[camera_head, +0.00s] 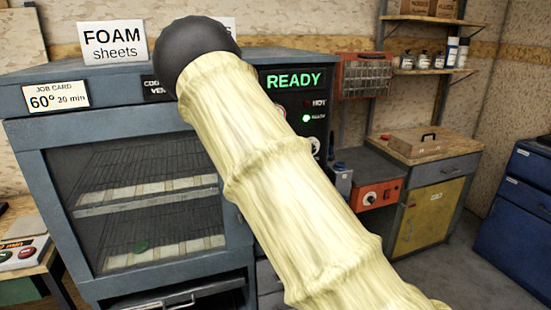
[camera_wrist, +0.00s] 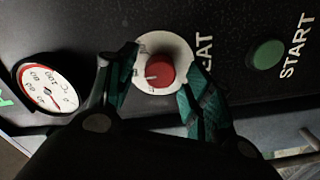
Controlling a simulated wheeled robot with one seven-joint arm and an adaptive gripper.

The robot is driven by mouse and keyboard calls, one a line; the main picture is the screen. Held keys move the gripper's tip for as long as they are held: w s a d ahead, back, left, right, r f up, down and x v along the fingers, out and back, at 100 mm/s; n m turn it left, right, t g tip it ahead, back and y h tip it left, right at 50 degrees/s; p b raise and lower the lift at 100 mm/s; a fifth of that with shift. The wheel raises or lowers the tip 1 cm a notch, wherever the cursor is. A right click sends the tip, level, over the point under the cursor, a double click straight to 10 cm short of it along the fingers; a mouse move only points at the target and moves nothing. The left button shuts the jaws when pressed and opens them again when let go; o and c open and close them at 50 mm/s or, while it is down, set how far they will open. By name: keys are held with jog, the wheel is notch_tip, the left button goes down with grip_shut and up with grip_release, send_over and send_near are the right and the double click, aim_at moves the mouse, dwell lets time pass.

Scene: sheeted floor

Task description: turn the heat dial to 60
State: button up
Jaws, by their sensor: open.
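The heat dial (camera_wrist: 160,70) is a red knob on a white round plate in the wrist view, with the partly covered word HEAT beside it. My gripper (camera_wrist: 165,68) is open, with one dark green finger on each side of the knob. I cannot tell whether the fingers touch it. The dial's numbers are too small to read. In the head view my pale sleeved arm (camera_head: 290,180) hides the gripper and much of the control panel on the oven (camera_head: 110,133). The job card (camera_head: 56,97) reads 60° 20 min.
A round temperature gauge (camera_wrist: 47,87) sits left of the dial in the wrist view, and a green START button (camera_wrist: 265,54) sits right. The lit READY display (camera_head: 293,80) shows above my arm. A red box (camera_head: 380,193) and a yellow-doored cabinet (camera_head: 428,215) stand right of the oven.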

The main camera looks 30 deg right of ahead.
jog(key=v, duration=1.2)
dwell(0.4)
jog(key=s+a+f+m+g, duration=0.25)
jog(key=s+f, duration=0.25)
jog(key=f, duration=0.6)
jog(key=s+a+f+m+g+y, duration=0.15)
jog(key=s+a+f+g, duration=0.3)
jog(key=f, duration=0.75)
jog(key=s+a+f+m+g+h, duration=0.1)
jog(key=s+a+f+m+g, duration=0.15)
jog(key=s+f, duration=0.6)
jog(key=s+a+f+m+g+y, duration=0.2)
jog(key=s+a+f+g, duration=0.2)
jog(key=s+a+f, duration=0.4)
jog(key=s+a+f+m+g+y, duration=0.1)
jog(key=s+a+f+g, duration=0.3)
jog(key=s+a+f, duration=0.4)
jog(key=s+f+m, duration=0.1)
jog(key=s, duration=0.6)
jog(key=shift+y, duration=0.35)
jog(key=shift+f, duration=0.1)
